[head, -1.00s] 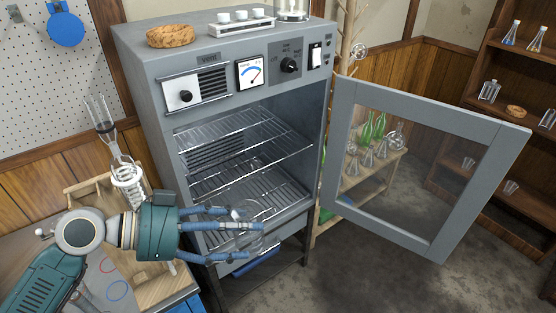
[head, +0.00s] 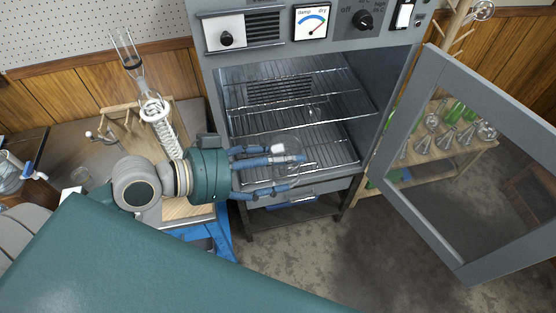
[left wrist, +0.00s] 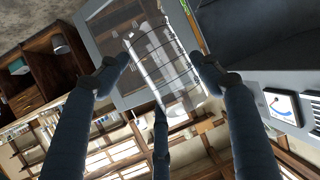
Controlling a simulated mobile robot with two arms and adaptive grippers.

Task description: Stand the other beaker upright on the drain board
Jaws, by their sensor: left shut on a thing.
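My left gripper (head: 292,172) is shut on a clear glass beaker (head: 288,147), in front of the open drying cabinet (head: 300,190). In the left wrist view the beaker (left wrist: 165,52) lies between the fingers, tilted in the picture, with dark lines across its glass. The glass is hard to make out in the head view, and I cannot tell which way its mouth points. My right gripper is not in view.
The cabinet's wire shelves (head: 330,105) look empty. Its glazed door (head: 428,225) stands open to the right. A glass condenser (head: 160,125) with coils stands on the left bench. A low rack (head: 440,155) of flasks and green bottles is behind the door.

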